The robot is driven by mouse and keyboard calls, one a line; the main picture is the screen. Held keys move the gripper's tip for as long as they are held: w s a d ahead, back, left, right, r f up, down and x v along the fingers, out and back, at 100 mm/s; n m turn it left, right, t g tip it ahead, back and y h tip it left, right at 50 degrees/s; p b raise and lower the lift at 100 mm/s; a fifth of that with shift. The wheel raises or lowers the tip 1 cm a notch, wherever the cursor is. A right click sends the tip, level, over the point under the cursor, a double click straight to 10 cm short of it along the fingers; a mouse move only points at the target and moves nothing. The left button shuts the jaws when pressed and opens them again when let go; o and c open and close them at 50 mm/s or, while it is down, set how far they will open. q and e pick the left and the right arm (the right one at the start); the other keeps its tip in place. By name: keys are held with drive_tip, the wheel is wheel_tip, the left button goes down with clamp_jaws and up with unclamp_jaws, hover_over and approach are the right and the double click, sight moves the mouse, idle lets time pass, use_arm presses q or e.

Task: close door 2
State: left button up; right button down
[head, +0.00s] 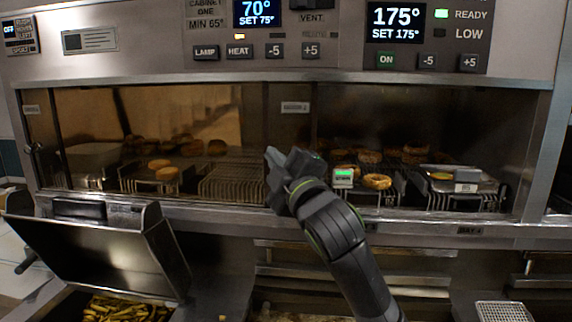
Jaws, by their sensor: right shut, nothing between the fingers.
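The heated cabinet has a wide front with glass panes. A left pane (170,115) carries brownish reflections. A small label (295,107) sits on the upright part near the middle, its text too blurred to read surely; it may mark door 2. The right part (400,125) looks dark and clearer, and I cannot tell if glass covers it. My right gripper (272,168) is shut and empty, in front of the middle of the cabinet near its lower edge. I cannot tell whether it touches the door. My left gripper is out of view.
Racks inside hold round browned food (377,181) and a metal tray (462,184). A tilted steel lid (100,250) stands up at lower left, beside a bin of fries (125,308). A wire basket (502,311) is at lower right. Control panels run above.

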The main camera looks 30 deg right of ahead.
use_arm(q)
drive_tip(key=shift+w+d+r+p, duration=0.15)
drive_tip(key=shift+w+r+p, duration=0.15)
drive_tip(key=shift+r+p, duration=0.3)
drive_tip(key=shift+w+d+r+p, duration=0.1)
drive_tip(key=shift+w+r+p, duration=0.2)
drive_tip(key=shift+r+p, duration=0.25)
use_arm(e)
drive_tip(key=d, duration=0.2)
drive_tip(key=w+d, duration=0.1)
drive_tip(key=shift+w+f, duration=0.1)
drive_tip(key=shift+f, duration=0.3)
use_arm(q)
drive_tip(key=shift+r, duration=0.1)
use_arm(e)
drive_tip(key=shift+a, duration=0.1)
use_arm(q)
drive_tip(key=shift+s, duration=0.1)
